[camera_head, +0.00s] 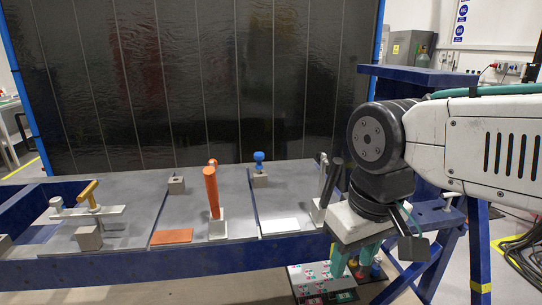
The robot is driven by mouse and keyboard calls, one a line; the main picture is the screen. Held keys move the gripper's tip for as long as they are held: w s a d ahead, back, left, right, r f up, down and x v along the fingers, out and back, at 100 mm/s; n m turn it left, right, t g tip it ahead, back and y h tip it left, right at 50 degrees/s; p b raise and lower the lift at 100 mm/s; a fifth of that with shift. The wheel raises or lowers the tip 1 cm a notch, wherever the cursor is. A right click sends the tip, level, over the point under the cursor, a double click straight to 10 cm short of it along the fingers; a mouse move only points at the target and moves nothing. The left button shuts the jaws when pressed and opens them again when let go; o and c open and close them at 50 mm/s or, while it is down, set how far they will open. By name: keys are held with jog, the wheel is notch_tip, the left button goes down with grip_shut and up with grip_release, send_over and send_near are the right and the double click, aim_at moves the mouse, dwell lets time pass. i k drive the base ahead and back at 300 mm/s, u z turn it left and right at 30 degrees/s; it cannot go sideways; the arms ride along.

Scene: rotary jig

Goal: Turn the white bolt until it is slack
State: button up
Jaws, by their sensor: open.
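My gripper (354,268) hangs at the lower right of the head view, its two teal fingers pointing down. They are apart with nothing seen between them. It is in front of the right end of the grey jig table (130,240). A pale round-headed piece (56,203) stands on a light bar at the far left of the table, far from my gripper. Another small pale T-shaped piece (452,197) is on the blue frame at the right, behind my gripper. I cannot tell which of these is the white bolt.
An orange upright handle (212,193), a blue knob (259,158), an ochre handle (88,193) and a light upright lever (324,186) stand on the table. A panel with buttons (318,283) is low beneath my gripper. A dark screen (200,80) closes off the back.

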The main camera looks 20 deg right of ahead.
aim_at(449, 195)
jog(key=k, duration=1)
jog(key=z, duration=1.35)
jog(key=i, duration=0.85)
jog(key=u, duration=0.85)
